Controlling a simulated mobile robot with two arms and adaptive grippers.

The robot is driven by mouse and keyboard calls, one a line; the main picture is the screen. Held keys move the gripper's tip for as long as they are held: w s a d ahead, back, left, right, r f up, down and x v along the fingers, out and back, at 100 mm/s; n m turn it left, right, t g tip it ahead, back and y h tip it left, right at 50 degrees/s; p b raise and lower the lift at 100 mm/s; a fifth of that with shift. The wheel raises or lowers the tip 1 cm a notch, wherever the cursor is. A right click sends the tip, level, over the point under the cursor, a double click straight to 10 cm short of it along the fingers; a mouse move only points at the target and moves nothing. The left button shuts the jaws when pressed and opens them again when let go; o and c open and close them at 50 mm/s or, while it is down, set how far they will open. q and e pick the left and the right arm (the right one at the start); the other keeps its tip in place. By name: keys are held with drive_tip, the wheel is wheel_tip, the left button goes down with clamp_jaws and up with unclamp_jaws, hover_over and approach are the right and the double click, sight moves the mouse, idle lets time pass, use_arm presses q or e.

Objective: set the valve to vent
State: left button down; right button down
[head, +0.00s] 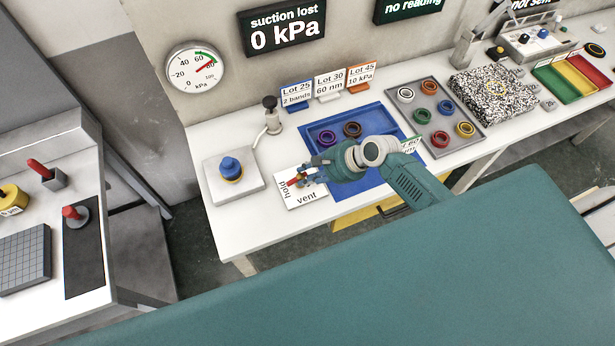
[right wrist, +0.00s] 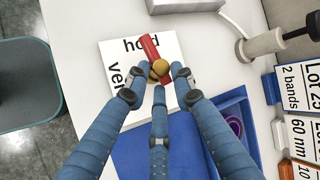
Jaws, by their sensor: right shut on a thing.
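The valve has a red lever (right wrist: 150,48) and a brass body (right wrist: 158,70) on a white plate (right wrist: 180,48) marked "hold" and "vent". In the right wrist view the lever points up toward "hold", and "vent" lies to the left. In the head view the lever (head: 293,183) shows beside the word "hold", with "vent" on the near side of the plate (head: 312,203). My right gripper (right wrist: 159,76) has its blue fingers closed around the valve at the lever's base. In the head view my right gripper (head: 306,177) hides part of the valve. My left gripper is out of view.
A blue tray (head: 372,115) with rings lies beside the plate. A white block with a blue knob (head: 231,168) stands left. A dark-knobbed post (head: 271,115) stands behind. The gauge (head: 194,68) hangs near a display (head: 283,27) reading "suction lost 0 kPa".

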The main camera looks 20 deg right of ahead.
sight(298, 174)
drive_tip(key=shift+w+d+n+g+y+b, duration=0.3)
drive_tip(key=shift+w+d+n+g+b, duration=0.15)
drive_tip(key=shift+w+n+b, duration=0.35)
drive_tip(key=n+g+b, duration=0.2)
drive_tip(key=n+b, duration=0.2)
drive_tip(key=w+a+n+g+b, duration=0.1)
drive_tip(key=n+g+b, duration=0.2)
drive_tip(key=n+b, duration=0.1)
drive_tip(key=n+g+b, duration=0.3)
drive_tip(key=n+b, duration=0.1)
drive_tip(key=b, duration=0.2)
drive_tip(key=shift+w+a, duration=0.15)
drive_tip(key=shift+w, duration=0.25)
drive_tip(key=shift+a+n+g+b, duration=0.15)
drive_tip(key=shift+n+g+b, duration=0.2)
drive_tip(key=shift+n+b, duration=0.55)
drive_tip(key=shift+r+b, duration=0.2)
drive_tip(key=shift+b, duration=0.15)
drive_tip(key=shift+w+a+r+n+g, duration=0.1)
drive_tip(key=shift+n+g, duration=0.2)
drive_tip(key=c, duration=1.6)
unclamp_jaws()
drive_tip(key=shift+a+f, duration=0.1)
drive_tip(key=shift+f, duration=0.1)
drive_tip(key=shift+v, duration=3.8)
